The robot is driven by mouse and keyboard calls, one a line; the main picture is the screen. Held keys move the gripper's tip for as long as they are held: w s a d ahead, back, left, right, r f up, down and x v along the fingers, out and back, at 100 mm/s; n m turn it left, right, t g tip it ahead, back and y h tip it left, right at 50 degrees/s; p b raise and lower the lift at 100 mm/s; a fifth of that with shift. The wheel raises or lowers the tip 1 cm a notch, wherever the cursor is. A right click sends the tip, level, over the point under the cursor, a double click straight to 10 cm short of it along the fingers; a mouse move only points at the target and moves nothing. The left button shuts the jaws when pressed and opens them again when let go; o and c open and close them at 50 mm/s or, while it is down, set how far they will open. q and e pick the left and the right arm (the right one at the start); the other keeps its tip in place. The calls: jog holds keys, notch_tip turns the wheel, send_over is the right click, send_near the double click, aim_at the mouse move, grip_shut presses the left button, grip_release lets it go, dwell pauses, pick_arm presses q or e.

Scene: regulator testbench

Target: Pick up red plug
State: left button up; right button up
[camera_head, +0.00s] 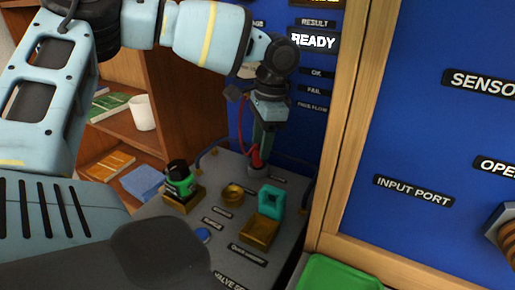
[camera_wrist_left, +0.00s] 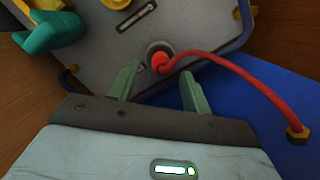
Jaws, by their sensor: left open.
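The red plug (camera_wrist_left: 160,63) sits in a round grey socket on the panel, with a red cable running from it to a brass fitting (camera_wrist_left: 298,134). In the head view the plug (camera_head: 257,161) shows at the back of the grey bench, just below my left gripper (camera_head: 262,150). In the left wrist view my left gripper (camera_wrist_left: 158,85) is open, its two green fingers apart, with the plug just beyond the gap between the fingertips. Whether the fingers touch the plug cannot be told. My right gripper is not in view.
On the grey bench (camera_head: 180,225) stand a black-and-green knob (camera_head: 180,180), a brass knob (camera_head: 232,192), a teal connector (camera_head: 270,200) on a brass block (camera_head: 259,232) and a blue button (camera_head: 202,235). A green tray (camera_head: 338,275) lies right, beside a wooden post (camera_head: 353,130).

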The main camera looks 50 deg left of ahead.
aim_at(258, 151)
pick_arm(q)
jog(key=shift+s+a+f, duration=0.15)
jog(key=shift+s+f, duration=0.05)
jog(key=shift+f, duration=0.75)
jog(key=shift+s+a+f, duration=0.1)
jog(key=shift+s+f, duration=0.05)
jog(key=shift+f, duration=0.75)
jog(key=shift+c, duration=0.5)
grip_shut()
